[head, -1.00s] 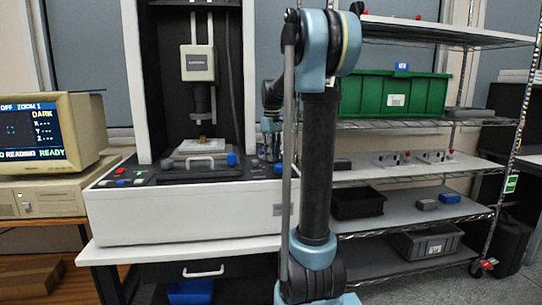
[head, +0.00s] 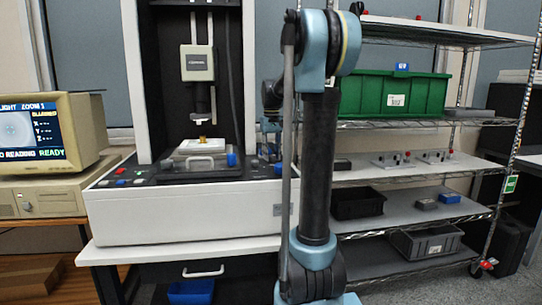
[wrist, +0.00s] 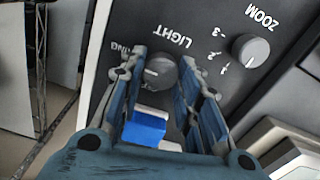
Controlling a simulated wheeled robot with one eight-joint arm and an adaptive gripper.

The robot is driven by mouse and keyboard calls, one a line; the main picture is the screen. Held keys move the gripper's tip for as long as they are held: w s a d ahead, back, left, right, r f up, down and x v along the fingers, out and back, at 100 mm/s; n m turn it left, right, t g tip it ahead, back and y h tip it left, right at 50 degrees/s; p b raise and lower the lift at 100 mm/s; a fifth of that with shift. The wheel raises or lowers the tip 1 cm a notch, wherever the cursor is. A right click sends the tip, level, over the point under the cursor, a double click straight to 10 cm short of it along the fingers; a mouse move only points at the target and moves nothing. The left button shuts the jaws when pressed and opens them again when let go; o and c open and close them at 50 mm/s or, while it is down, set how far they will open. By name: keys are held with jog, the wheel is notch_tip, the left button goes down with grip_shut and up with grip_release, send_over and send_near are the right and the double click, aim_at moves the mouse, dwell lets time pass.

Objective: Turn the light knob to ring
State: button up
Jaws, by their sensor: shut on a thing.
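The light knob (wrist: 160,72) is a round grey dial on the dark panel in the wrist view, below the LIGHT label (wrist: 174,36). My gripper (wrist: 163,67) has one finger on each side of the knob and is shut on it. A short white mark on the knob points left in that view. The ring label (wrist: 120,49) is partly hidden by the left finger. In the head view my arm hides the knob and fingertips. The monitor (head: 40,128) reads LIGHT, ZOOM 1, BLURRED and READY, with a round grey picture. Its text is cut off at the left.
The zoom knob (wrist: 250,50) sits close to the light knob on the same panel. A blue block (wrist: 146,126) shows between my fingers, nearer the wrist. The measuring machine (head: 190,218) stands left of my arm, and a wire shelf (head: 420,126) stands right.

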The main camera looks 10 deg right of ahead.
jog(key=shift+w+d, duration=0.1)
jog(key=o, duration=1.1)
jog(key=shift+c, duration=0.2)
notch_tip(320, 180, up, 12)
jog(key=shift+f, duration=0.1)
